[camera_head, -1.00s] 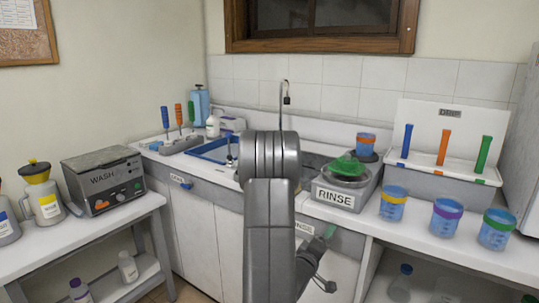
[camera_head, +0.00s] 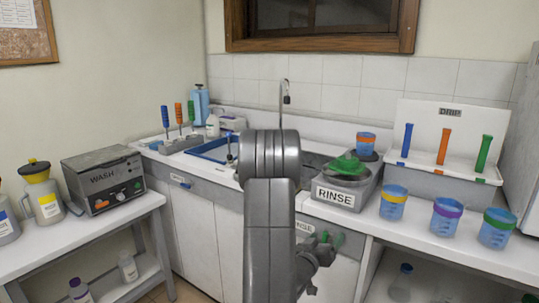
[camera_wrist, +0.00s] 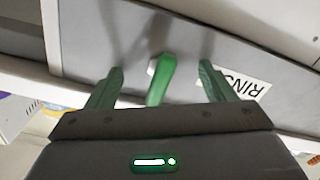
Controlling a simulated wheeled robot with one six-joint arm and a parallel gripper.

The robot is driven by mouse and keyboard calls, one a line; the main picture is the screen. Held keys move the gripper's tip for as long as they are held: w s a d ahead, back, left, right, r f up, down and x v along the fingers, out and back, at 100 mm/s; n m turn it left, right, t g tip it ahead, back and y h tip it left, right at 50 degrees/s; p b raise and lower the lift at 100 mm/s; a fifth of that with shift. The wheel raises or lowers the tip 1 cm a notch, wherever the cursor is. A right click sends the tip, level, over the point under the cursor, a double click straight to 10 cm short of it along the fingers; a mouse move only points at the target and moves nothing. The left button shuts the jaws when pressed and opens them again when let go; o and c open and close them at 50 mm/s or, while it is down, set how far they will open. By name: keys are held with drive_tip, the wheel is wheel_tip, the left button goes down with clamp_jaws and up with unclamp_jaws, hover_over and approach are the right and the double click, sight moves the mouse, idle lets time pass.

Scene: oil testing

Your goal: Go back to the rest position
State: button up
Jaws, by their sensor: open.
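My gripper (camera_head: 331,240) is in front of the grey cabinet below the counter, low and right of my arm. In the wrist view my gripper (camera_wrist: 161,67) has two green fingers spread wide, with nothing clamped. A green handle-like piece (camera_wrist: 162,78) shows between them, with a gap on each side. It stands out from a grey panel that bears a label reading "RINS", partly hidden by the right finger. My arm rises in the middle of the head view and hides part of the sink and cabinet.
A grey rinse basin (camera_head: 347,192) holding a green item (camera_head: 348,164) stands above. Right of it are several cups, including a blue one (camera_head: 393,203), and the drip rack (camera_head: 430,178). A wash machine (camera_head: 103,181) is at left. Floor shows between the left table and cabinet.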

drive_tip(key=shift+m+p, duration=0.5)
drive_tip(key=shift+m, duration=1.3)
